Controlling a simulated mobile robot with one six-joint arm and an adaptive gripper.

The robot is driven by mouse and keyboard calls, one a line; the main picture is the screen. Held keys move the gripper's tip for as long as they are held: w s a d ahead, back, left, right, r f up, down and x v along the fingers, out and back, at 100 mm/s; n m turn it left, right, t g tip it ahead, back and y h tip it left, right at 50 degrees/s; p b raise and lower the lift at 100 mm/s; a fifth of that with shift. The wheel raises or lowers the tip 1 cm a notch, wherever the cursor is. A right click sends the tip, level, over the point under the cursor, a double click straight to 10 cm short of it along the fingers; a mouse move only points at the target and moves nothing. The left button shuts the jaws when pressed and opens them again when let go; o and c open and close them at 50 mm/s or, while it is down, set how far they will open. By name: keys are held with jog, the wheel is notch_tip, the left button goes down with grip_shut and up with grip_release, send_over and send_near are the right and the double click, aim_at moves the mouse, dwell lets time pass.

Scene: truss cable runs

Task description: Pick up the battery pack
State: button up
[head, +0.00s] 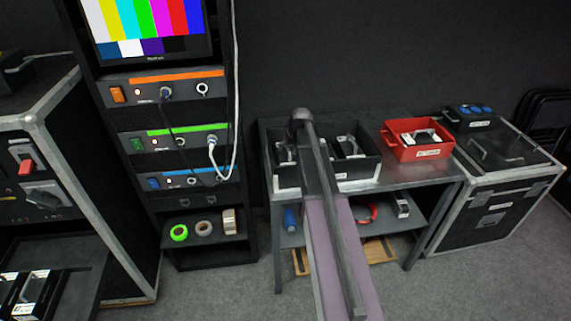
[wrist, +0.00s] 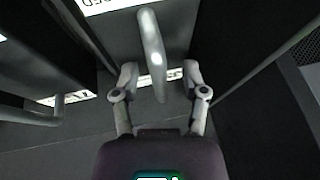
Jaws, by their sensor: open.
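In the wrist view, a battery pack with a grey-black body (wrist: 172,28) has a pale handle (wrist: 151,42) standing up towards me. My gripper (wrist: 160,76) is open, with one finger on each side of the handle's near end; I cannot tell whether either touches it. In the head view, the black tray (head: 335,185) on the table holds dark packs with light handles, one of them the right-hand pack (head: 350,146). My arm hides the middle of the tray and most of my gripper.
Another handle (wrist: 45,117) shows at the left in the wrist view. Dark walls stand close on both sides. In the head view, a red bin (head: 420,154) sits right of the tray, and a black case (head: 495,210) stands beyond. A monitor rack (head: 205,255) is at the left.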

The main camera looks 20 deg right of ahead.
dwell(0.4)
grip_shut()
jog(key=shift+w+r+p, duration=0.1)
jog(key=shift+r+p, duration=0.15)
jog(key=shift+p, duration=0.05)
notch_tip(320, 180, up, 9)
jog(key=p, duration=0.9)
jog(key=shift+r, duration=0.2)
dwell(0.3)
dwell(0.6)
